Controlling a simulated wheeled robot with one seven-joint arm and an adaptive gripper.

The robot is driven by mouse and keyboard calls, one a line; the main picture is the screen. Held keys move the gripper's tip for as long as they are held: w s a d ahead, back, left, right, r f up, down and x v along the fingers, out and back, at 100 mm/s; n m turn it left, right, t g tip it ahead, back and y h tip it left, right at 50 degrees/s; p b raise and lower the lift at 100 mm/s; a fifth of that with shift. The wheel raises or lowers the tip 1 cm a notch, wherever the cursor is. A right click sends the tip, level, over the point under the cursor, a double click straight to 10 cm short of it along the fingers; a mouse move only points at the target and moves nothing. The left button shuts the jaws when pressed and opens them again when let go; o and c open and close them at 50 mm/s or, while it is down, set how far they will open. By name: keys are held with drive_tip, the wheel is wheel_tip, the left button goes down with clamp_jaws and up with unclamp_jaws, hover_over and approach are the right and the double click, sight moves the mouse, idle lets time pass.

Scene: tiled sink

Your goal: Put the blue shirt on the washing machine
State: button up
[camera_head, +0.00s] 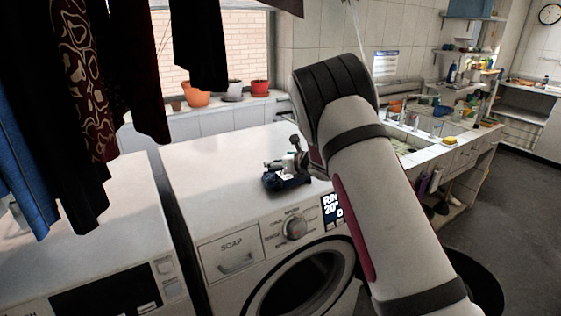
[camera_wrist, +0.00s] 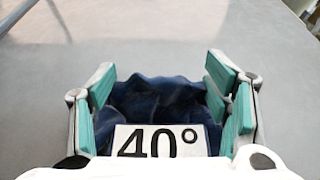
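The blue shirt (camera_head: 287,181) is a small dark-blue crumpled bundle on the white top of the washing machine (camera_head: 215,165), near its front edge. My gripper (camera_head: 290,163) is right at the shirt, low over the machine top. In the wrist view, the shirt (camera_wrist: 160,98) lies between the teal finger pads of my gripper (camera_wrist: 161,84). The fingers stand wide apart, and I see no clear squeeze on the cloth. A white label reading 40° (camera_wrist: 160,141) covers the near part of the shirt in that view.
A second white machine (camera_head: 80,240) stands to the left. Dark clothes (camera_head: 90,80) hang above it at upper left. Flower pots (camera_head: 195,94) line the window sill behind. A tiled sink counter (camera_head: 430,150) with several items is at right. The machine top left of the shirt is clear.

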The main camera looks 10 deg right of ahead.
drive_tip(key=shift+o, duration=1.1)
drive_tip(key=shift+r, duration=0.1)
drive_tip(key=shift+s+r, duration=0.2)
drive_tip(key=shift+r, duration=0.05)
drive_tip(key=s+d+r+m+g+h, duration=0.1)
drive_tip(key=s+d+r+m+h, duration=0.25)
drive_tip(key=s+r+m, duration=0.7)
drive_tip(key=s+d+r+m+g+h, duration=0.1)
drive_tip(key=s+d+r+m+h, duration=0.35)
drive_tip(key=s+m, duration=0.9)
drive_tip(key=s+a+m+g+y, duration=0.2)
drive_tip(key=s+m, duration=0.5)
drive_tip(key=s, duration=0.8)
drive_tip(key=s+a+m+g+y, duration=0.1)
drive_tip(key=s+a+m+g, duration=0.2)
drive_tip(key=s, duration=1.3)
drive_tip(key=a+m, duration=0.3)
drive_tip(key=m, duration=0.2)
drive_tip(key=shift+r+m+g+y, duration=0.3)
drive_tip(key=shift+r+g+y, duration=0.1)
